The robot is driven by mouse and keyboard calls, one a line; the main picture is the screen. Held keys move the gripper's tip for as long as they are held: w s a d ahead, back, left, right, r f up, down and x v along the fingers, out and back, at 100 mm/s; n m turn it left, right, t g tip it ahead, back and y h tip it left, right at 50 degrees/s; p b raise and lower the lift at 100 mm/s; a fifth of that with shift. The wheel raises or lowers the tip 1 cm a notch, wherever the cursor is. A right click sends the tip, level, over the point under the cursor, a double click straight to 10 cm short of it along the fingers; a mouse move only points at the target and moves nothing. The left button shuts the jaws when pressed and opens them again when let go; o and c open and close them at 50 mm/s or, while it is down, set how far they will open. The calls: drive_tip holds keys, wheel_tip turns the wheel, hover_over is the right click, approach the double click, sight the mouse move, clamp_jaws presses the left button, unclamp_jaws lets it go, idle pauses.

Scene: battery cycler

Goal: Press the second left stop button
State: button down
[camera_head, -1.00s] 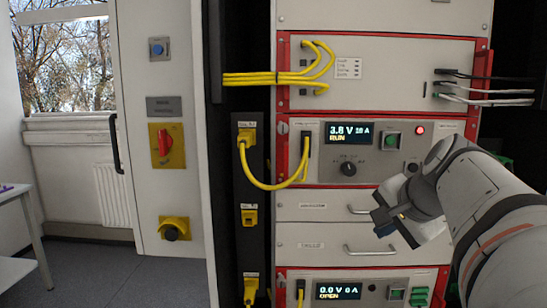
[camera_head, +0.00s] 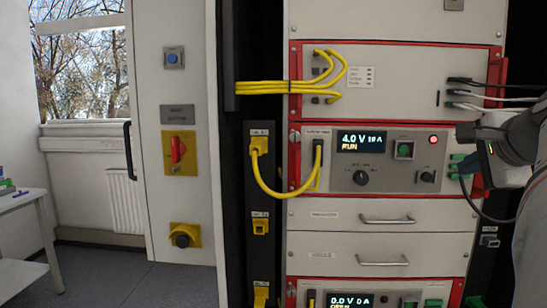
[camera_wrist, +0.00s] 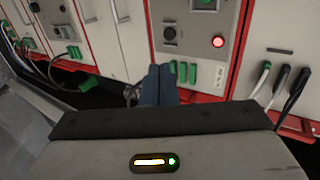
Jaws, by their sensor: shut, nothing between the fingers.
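The upper cycler unit has a lit display (camera_head: 361,142) that appears to read 4.0 V and RUN. To its right are a green button (camera_head: 404,150), a lit red lamp (camera_head: 433,139) and a black button (camera_head: 427,176) on a grey plate. The black button (camera_wrist: 170,33) and the lamp (camera_wrist: 217,41) also show in the wrist view. Button labels are too small to read. My gripper (camera_wrist: 159,70) is shut and empty, its dark blue fingers in front of the unit's right edge, apart from the black button. In the head view my arm is at the right edge.
Green connectors (camera_head: 457,167) line the unit's right side, close to my wrist. Black and white cables (camera_head: 495,97) run off above. Two drawers with handles (camera_head: 387,219) lie below, then a lower unit with a display (camera_head: 351,299). Yellow cables (camera_head: 285,88) hang on the left.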

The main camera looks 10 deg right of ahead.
approach(426, 172)
wheel_tip(426, 172, down, 4)
drive_tip(key=w+p, duration=0.1)
drive_tip(key=w+d, duration=0.1)
drive_tip(key=w, duration=0.1)
drive_tip(key=shift+r+p, duration=0.15)
drive_tip(key=shift+p, duration=0.2)
drive_tip(key=shift+w+d, duration=0.15)
drive_tip(key=shift+w, duration=0.55)
drive_tip(key=shift+w+d+p, duration=0.1)
drive_tip(key=shift+w+p, duration=0.3)
drive_tip(key=shift+w, duration=0.25)
drive_tip(key=shift+r, duration=0.1)
